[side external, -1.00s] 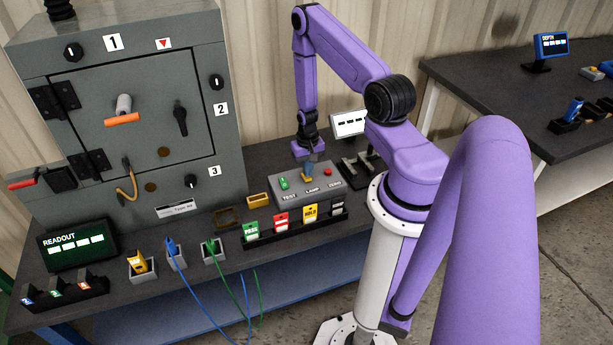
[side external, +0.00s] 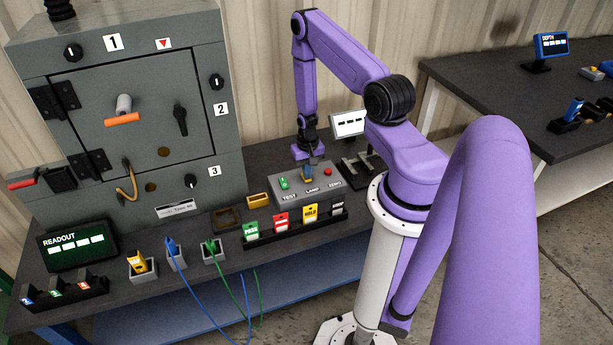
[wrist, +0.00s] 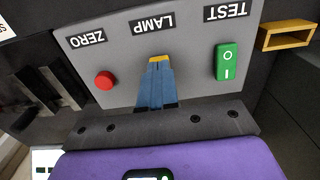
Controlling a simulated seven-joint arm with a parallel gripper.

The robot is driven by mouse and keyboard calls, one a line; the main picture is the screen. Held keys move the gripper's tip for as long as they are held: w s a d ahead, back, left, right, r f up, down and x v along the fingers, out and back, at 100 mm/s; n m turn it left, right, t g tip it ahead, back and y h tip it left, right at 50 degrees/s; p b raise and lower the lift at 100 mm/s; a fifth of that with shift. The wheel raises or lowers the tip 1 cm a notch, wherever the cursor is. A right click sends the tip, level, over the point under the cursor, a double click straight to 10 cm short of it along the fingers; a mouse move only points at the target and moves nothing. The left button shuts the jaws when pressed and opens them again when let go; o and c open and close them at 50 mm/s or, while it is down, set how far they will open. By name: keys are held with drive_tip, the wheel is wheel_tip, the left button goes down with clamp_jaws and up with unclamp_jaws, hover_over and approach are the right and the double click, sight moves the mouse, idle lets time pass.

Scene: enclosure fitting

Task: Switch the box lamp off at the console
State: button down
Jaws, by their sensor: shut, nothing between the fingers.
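The grey console (side external: 338,190) stands on the bench with labels TEST, LAMP and ZERO; it also fills the wrist view (wrist: 110,60). My gripper (side external: 308,180) is shut and points down at the console's middle, behind the LAMP label. In the wrist view its blue fingers (wrist: 156,84) lie together just below the LAMP label (wrist: 154,24). A yellow piece (wrist: 158,59) shows at their tips; I cannot tell whether it is fingertip or switch. The lamp switch is otherwise hidden by the fingers, and contact is unclear.
A green rocker (wrist: 227,62) at TEST and a red button (wrist: 105,80) at ZERO flank the fingers. A rack of coloured tags (side external: 296,229) stands in front of the console. A small yellow tray (side external: 258,200) sits left of it. The grey enclosure (side external: 130,130) stands farther left.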

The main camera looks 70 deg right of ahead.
drive_tip(key=shift+f, duration=0.15)
drive_tip(key=shift+r, duration=3.5)
